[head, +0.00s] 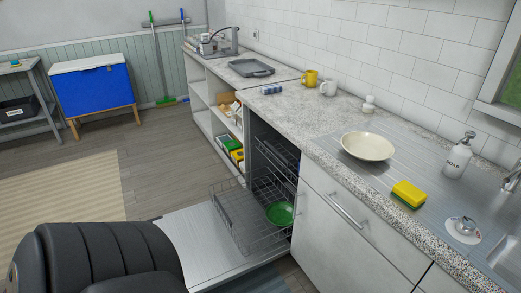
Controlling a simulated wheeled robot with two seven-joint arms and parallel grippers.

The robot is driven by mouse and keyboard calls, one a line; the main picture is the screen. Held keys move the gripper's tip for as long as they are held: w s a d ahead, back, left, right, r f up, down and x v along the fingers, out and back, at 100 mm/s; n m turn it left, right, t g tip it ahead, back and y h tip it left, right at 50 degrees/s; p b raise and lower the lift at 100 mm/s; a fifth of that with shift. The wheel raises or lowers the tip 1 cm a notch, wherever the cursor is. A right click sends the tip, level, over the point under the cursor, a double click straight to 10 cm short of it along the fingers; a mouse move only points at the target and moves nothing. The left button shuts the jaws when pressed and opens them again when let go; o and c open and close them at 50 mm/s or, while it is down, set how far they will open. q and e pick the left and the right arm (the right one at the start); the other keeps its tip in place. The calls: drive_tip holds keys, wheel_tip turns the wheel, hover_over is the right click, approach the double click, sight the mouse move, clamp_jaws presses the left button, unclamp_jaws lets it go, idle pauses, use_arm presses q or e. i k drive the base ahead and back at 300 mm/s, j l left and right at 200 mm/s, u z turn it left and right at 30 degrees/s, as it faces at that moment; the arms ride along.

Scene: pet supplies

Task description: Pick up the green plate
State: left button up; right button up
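The green plate (280,213) sits in the wire lower rack (232,214) of the open dishwasher, near the rack's right side. It looks round and shallow, and thin rack wires surround it. The rack is pulled out over the lowered dishwasher door (195,246). Neither of my grippers shows in the head view, so I cannot see what they hold.
An upper rack (272,158) sits inside the dishwasher. The counter above carries a cream bowl (367,146), a yellow-green sponge (408,194), a soap bottle (457,157) and mugs. A white cabinet front (340,235) stands right of the dishwasher. Floor (150,170) beyond the door is clear.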

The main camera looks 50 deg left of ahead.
sight(279, 213)
drive_tip(key=u, duration=1.35)
